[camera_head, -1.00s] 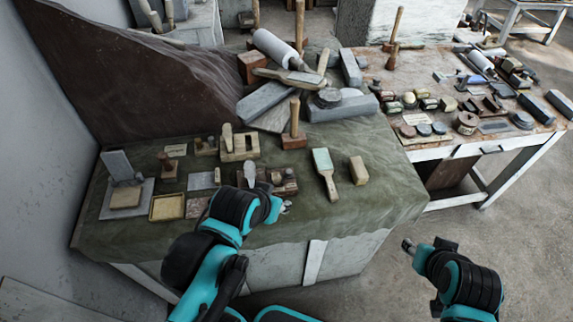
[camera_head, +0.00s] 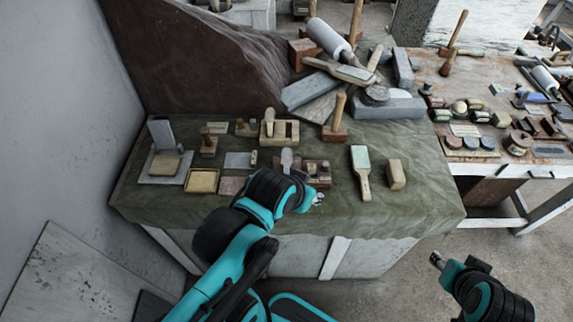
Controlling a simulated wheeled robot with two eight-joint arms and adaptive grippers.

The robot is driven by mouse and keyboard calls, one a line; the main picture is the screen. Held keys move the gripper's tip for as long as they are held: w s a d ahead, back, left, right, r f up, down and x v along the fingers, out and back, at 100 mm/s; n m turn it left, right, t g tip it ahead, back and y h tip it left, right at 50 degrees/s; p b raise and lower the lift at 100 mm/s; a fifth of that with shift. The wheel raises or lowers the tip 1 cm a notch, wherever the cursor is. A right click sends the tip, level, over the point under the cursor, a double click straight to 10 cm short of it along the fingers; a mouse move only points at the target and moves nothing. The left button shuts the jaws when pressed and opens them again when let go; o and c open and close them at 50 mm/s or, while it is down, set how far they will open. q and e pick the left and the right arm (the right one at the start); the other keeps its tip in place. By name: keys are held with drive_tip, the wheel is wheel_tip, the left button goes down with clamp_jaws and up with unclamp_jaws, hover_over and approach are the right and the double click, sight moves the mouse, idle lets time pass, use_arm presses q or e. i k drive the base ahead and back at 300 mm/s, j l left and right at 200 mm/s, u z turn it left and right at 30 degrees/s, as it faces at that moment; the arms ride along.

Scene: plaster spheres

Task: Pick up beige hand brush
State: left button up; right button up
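A flat brush-like tool (camera_head: 361,172) with a pale green-white head and a beige wooden handle lies on the green cloth, handle toward the front edge. A beige block-shaped piece (camera_head: 396,175) stands just right of it; I cannot tell whether it has bristles. My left gripper (camera_head: 318,198) is over the cloth's front part, left of the flat tool's handle and apart from it. Its fingers are small and partly hidden by its wrist, so its opening is unclear. My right gripper (camera_head: 437,258) is beyond the table's right front, over the floor, its opening too small to read.
The cloth-covered table (camera_head: 415,212) holds wooden blocks, a yellow tray (camera_head: 202,181) and a wooden mallet (camera_head: 337,120). Grey stone slabs, a roller and another long-handled tool (camera_head: 341,70) are piled behind. A second cluttered table (camera_head: 440,85) stands right.

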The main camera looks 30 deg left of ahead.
sight(395, 172)
drive_tip(key=i+l+u, duration=0.15)
drive_tip(key=l+u, duration=0.2)
drive_tip(key=i+l+u, duration=0.15)
drive_tip(key=u, duration=0.15)
drive_tip(key=i+l+u, duration=0.1)
drive_tip(key=l+u, duration=0.25)
drive_tip(key=l, duration=0.1)
